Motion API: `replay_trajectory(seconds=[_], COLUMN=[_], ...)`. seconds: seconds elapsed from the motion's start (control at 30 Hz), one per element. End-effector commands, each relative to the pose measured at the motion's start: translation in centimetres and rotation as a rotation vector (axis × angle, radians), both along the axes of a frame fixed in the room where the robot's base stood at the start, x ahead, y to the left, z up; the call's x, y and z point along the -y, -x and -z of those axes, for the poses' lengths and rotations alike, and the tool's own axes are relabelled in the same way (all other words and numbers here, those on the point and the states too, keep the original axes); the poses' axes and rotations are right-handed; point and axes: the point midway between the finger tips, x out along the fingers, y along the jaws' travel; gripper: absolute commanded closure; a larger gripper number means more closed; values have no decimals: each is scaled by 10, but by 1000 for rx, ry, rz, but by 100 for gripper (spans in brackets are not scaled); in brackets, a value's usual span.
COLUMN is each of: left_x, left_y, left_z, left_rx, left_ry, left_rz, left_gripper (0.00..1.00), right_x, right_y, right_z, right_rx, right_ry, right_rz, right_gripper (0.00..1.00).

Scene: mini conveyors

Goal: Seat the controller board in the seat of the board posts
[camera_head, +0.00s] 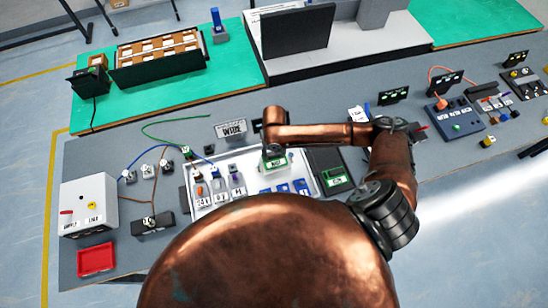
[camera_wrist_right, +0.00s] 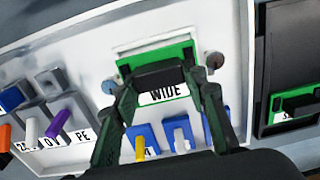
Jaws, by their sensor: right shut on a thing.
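The controller board (camera_head: 278,163) is green, with a dark raised block and a white label reading WIDE; it also shows in the right wrist view (camera_wrist_right: 168,94). My right gripper (camera_head: 273,149) is shut on its dark block, with one finger on each side in the wrist view (camera_wrist_right: 160,76). The board is over the upper part of a white panel (camera_head: 241,163). Round grey posts (camera_wrist_right: 214,60) show at its sides. The fingers and block hide part of the board, and I cannot tell whether it rests on the posts. My left gripper is not in view.
Blue connectors (camera_wrist_right: 178,132) stand just below the board. Grey terminals with coloured plugs (camera_wrist_right: 57,123) are at the left. A dark panel (camera_head: 322,158) with another green board (camera_head: 336,178) lies to the right. A WIDE sign (camera_head: 231,130) stands behind.

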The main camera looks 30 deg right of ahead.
Motion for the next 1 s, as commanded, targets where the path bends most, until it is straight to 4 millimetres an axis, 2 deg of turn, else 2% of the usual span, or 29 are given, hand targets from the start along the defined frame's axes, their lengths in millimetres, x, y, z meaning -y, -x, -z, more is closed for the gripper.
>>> replay_trajectory(seconds=[0.1, 0.23, 0.6, 0.63, 0.87, 1.0], left_x=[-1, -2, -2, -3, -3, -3], left_y=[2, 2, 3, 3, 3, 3], left_z=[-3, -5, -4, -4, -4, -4], left_rx=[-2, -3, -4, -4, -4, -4], left_ry=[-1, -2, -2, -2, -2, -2], left_rz=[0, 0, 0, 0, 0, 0], left_gripper=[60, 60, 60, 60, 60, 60], right_x=[0, 0, 1, 1, 1, 1], right_y=[0, -1, -1, -1, -1, -1], right_z=[17, 30, 35, 35, 35, 35], right_rx=[-4, -1, 0, 0, 0, 0], right_ry=[0, 0, 1, 1, 1, 1], right_rz=[0, 0, -1, -1, 0, 0], right_gripper=[86, 86, 86, 60, 44, 43])
